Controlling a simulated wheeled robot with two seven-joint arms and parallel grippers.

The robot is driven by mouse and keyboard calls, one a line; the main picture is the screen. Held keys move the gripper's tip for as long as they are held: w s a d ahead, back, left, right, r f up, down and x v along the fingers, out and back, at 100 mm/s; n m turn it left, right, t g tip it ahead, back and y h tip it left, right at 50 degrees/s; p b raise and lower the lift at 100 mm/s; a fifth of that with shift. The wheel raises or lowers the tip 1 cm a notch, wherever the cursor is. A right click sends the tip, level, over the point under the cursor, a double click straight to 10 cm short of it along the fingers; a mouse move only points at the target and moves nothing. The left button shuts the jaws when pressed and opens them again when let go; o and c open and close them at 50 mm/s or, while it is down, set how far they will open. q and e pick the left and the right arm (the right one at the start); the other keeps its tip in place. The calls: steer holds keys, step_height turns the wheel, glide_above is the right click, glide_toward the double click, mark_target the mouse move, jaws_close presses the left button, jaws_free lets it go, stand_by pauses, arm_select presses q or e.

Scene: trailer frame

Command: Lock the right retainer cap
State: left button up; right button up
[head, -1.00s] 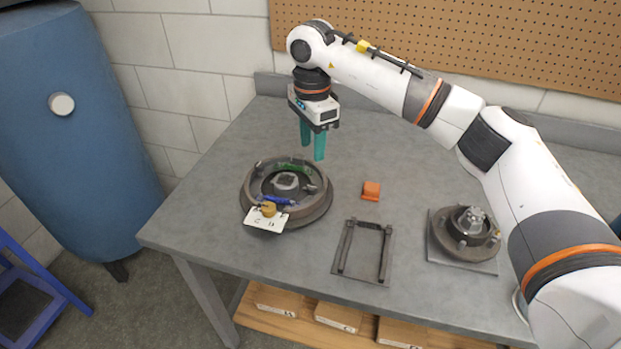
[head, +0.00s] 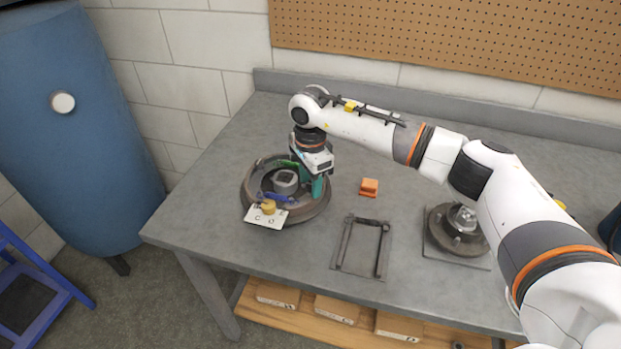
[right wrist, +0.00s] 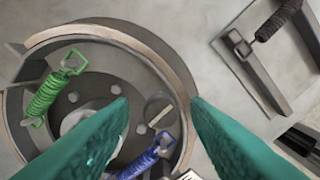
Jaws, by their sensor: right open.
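The round brake assembly (head: 315,212) lies on the left of the bench. In the right wrist view, a round slotted cap (right wrist: 160,112) sits on its inner face, beside the curved brake shoe (right wrist: 130,40); I take it to be the right retainer cap. My right gripper (head: 309,182) is over the right side of the assembly, pointing down. It is open and empty, its teal fingertips (right wrist: 159,100) apart on either side of the cap in the picture. I cannot tell their height above it. In the head view the arm and gripper hide the cap. My left gripper is out of view.
A green spring (right wrist: 45,95) and a blue spring (right wrist: 142,162) are on the assembly. A white card (head: 252,214) with a brass-coloured piece is at its front. An orange block (head: 369,187), a dark frame (head: 345,245) and a hub on a plate (head: 440,256) stand to the right.

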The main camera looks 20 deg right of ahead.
jaws_close()
steer(key=shift+m, duration=0.4)
steer(key=m+b, duration=0.2)
steer(key=m, duration=0.1)
steer(key=m+b, duration=0.1)
steer(key=m, duration=0.3)
steer(key=shift+m, duration=0.3)
steer(key=m+b, duration=0.1)
steer(key=m, duration=0.3)
steer(key=m+b, duration=0.1)
steer(key=m, duration=0.4)
steer(key=shift+r, duration=0.1)
steer(key=shift+m, duration=0.3)
